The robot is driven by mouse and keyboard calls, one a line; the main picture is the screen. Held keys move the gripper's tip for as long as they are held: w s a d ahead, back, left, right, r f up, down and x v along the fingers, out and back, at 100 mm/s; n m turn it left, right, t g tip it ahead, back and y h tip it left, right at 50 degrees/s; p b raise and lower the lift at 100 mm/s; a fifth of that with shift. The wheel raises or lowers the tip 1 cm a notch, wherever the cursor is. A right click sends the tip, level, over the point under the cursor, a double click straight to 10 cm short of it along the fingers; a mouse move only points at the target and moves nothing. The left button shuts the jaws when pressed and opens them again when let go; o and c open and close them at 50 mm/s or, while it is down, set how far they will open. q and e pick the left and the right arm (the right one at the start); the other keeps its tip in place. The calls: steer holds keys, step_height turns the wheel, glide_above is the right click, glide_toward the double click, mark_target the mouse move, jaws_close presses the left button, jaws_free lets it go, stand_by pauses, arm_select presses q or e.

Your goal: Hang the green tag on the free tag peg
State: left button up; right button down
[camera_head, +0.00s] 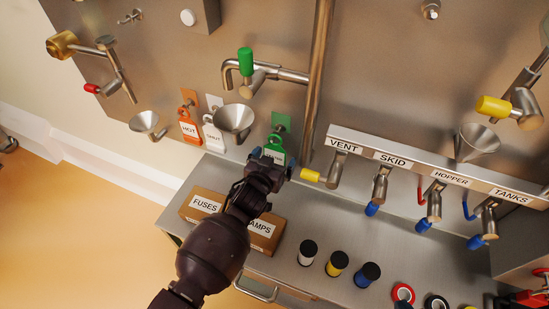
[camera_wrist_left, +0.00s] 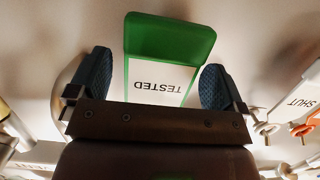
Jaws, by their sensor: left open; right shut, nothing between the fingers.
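In the left wrist view the tag (camera_wrist_left: 170,38) shows upside down and reads TESTED. My left gripper (camera_head: 273,161) is open, with one blue fingertip on each side of the tag; in the wrist view (camera_wrist_left: 155,84) gaps show between tag and fingers. I cannot tell whether the tag hangs on a peg. An orange HOT tag (camera_head: 189,131) and a white SHUT tag (camera_head: 213,138) hang to its left. My right gripper is out of view.
A steel funnel (camera_head: 233,119) stands out just left of the green tag. A vertical pipe (camera_head: 315,85) and a yellow-handled VENT valve (camera_head: 312,175) are close on the right. A FUSES box (camera_head: 205,204) lies below my left arm, with several capped bottles to the right.

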arm_select(q)
steer(key=p+v, duration=0.2)
steer(key=v, duration=0.8)
steer(key=shift+s+p, duration=0.3)
steer(key=shift+p, duration=0.05)
arm_select(e)
steer(key=shift+w+a+r, duration=0.15)
steer(key=shift+r, duration=1.2)
arm_select(q)
steer(key=shift+a, duration=0.1)
arm_select(e)
steer(key=shift+w, duration=0.1)
